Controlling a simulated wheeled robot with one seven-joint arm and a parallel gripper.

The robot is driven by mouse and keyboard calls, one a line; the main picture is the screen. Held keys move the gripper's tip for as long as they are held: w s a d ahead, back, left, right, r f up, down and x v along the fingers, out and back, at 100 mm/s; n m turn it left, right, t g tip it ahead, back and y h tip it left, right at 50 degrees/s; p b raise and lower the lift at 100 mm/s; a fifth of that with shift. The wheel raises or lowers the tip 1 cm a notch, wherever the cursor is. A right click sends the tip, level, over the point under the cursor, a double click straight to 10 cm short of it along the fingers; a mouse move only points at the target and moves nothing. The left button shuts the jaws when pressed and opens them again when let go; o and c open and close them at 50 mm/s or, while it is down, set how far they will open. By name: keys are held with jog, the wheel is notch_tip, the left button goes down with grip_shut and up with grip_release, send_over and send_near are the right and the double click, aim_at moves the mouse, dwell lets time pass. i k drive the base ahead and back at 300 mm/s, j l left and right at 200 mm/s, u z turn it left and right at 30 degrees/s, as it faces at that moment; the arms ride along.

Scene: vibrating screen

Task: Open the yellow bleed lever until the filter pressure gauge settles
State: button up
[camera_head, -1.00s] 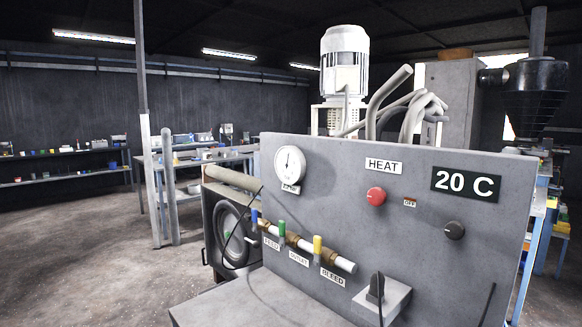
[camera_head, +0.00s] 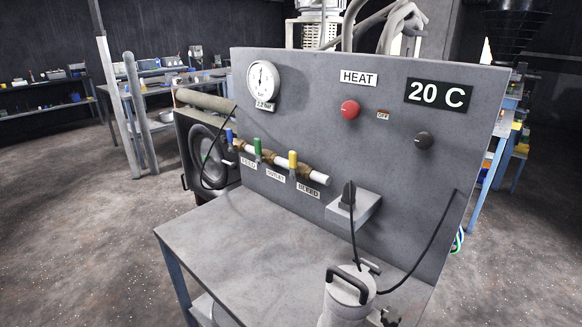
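The yellow bleed lever (camera_head: 293,160) stands upright on the horizontal pipe on the grey panel, above the BLEED label (camera_head: 308,190). The green outlet lever (camera_head: 257,148) and the blue feed lever (camera_head: 229,137) are to its left on the same pipe, also upright. The round white pressure gauge (camera_head: 263,85) is at the panel's upper left, its needle pointing roughly up. The small plate under it is hard to read. My gripper is not in view.
The panel (camera_head: 330,120) also holds a red HEAT knob (camera_head: 350,110), a black knob (camera_head: 423,140), a "20 C" display (camera_head: 439,95) and a switch box (camera_head: 353,205). A lidded metal canister (camera_head: 347,297) with a black handle stands at the front. The bench top (camera_head: 235,225) left of it is clear.

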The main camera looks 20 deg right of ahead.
aim_at(293, 155)
jog(key=i+j, duration=0.1)
jog(key=j, duration=0.25)
jog(key=i+j, duration=0.15)
jog(key=j, duration=0.2)
jog(key=i+j, duration=0.1)
jog(key=j, duration=0.2)
jog(key=i+j, duration=0.15)
jog(key=j, duration=0.2)
jog(key=i+j+u, duration=0.1)
jog(key=i+j, duration=0.8)
jog(key=i, duration=0.2)
